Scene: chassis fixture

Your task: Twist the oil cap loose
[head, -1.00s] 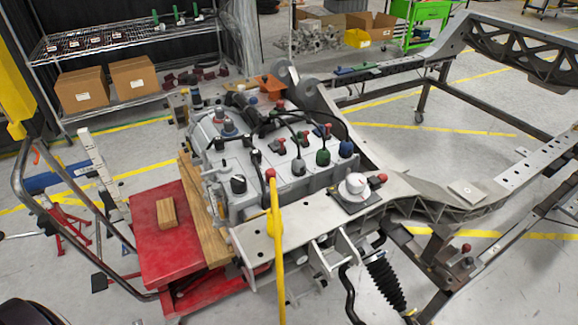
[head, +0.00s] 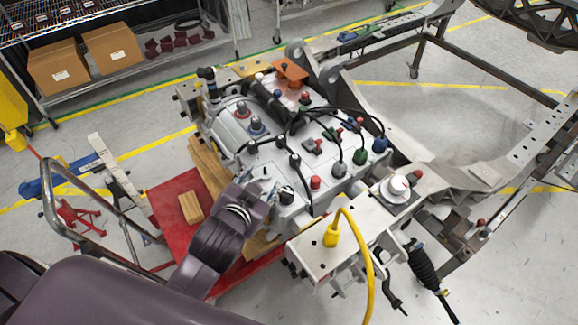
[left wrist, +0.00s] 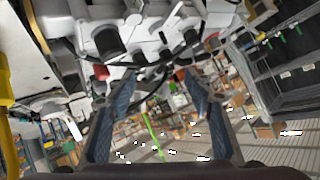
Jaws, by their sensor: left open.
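The oil cap appears to be the black ribbed cap (head: 286,195) on the near left part of the grey engine block (head: 300,150). My left gripper (head: 268,187) reaches in from the left, just beside that cap and above the block's edge. The wrist and hand hide part of the block's near side. In the left wrist view the two blue-padded fingers (left wrist: 160,82) are spread with nothing between them. The block shows at the top of that view with dark round caps, and I cannot tell which is the oil cap. My right gripper is not in view.
A red cart (head: 180,185) with a wooden block (head: 190,208) stands left of the engine. A yellow hose (head: 362,245) rises in front. Black cables (head: 340,118) loop over the block near several coloured caps. The metal chassis frame (head: 455,180) extends right.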

